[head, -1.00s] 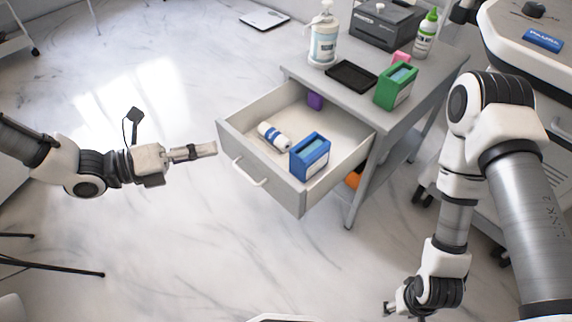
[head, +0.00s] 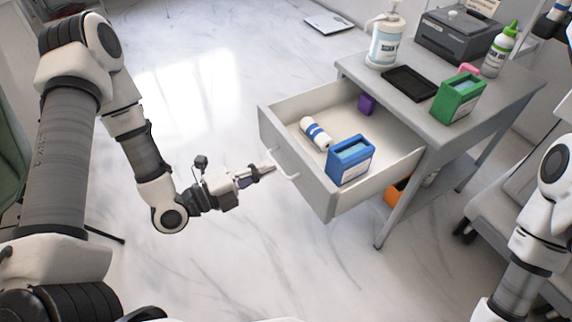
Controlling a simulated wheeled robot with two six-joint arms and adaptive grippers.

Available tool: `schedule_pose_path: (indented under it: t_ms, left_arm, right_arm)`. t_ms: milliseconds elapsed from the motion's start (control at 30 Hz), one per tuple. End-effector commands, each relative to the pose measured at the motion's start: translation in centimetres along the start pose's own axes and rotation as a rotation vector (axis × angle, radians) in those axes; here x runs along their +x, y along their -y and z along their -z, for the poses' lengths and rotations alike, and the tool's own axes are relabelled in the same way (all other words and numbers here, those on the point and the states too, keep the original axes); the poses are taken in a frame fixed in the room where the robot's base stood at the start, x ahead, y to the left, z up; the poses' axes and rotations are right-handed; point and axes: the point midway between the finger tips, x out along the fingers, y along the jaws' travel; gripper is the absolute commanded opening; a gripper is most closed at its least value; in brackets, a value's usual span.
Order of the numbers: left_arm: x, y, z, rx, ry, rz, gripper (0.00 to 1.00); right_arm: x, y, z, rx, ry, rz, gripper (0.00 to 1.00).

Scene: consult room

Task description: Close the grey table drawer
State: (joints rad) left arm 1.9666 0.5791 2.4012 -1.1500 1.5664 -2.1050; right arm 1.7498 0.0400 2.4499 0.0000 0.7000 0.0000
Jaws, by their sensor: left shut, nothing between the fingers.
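The grey table (head: 437,118) stands at the right with its drawer (head: 326,198) pulled well out toward me. The drawer has a pale bar handle (head: 284,166) on its front. Inside lie a blue box (head: 350,160), a white bottle with a blue band (head: 315,133) and a small purple block (head: 366,104). My left gripper (head: 266,170) is shut and empty, its fingertips just left of the handle; I cannot tell if they touch it. My right gripper is out of view; only part of that arm shows at the right edge.
On the tabletop are a pump bottle (head: 385,38), a black tray (head: 410,83), a green box (head: 458,98), a green-capped bottle (head: 500,50) and a dark printer-like device (head: 455,36). An orange thing (head: 396,193) sits below. The floor left of the drawer is clear.

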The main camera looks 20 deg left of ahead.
Motion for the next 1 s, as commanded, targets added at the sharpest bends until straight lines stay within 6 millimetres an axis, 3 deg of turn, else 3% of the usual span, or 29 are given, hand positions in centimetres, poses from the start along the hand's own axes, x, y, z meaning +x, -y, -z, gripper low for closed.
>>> schedule_pose_path:
  t_ms: [100, 300, 833, 1000]
  left_arm:
    - [2.4, -0.4, 0.2, 0.007, -0.007, 0.000, 0.00]
    - [5.0, -0.1, 0.1, 0.004, -0.003, 0.001, 0.00]
    - [5.7, 0.1, -0.1, 0.001, -0.001, 0.001, 0.00]
    - [6.9, 0.1, -0.8, 0.003, -0.001, 0.001, 0.00]
  right_arm:
    - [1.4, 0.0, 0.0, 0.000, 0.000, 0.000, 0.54]
    - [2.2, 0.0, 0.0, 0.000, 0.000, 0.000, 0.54]
    - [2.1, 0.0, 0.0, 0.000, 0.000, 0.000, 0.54]
    - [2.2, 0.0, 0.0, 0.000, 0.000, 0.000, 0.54]
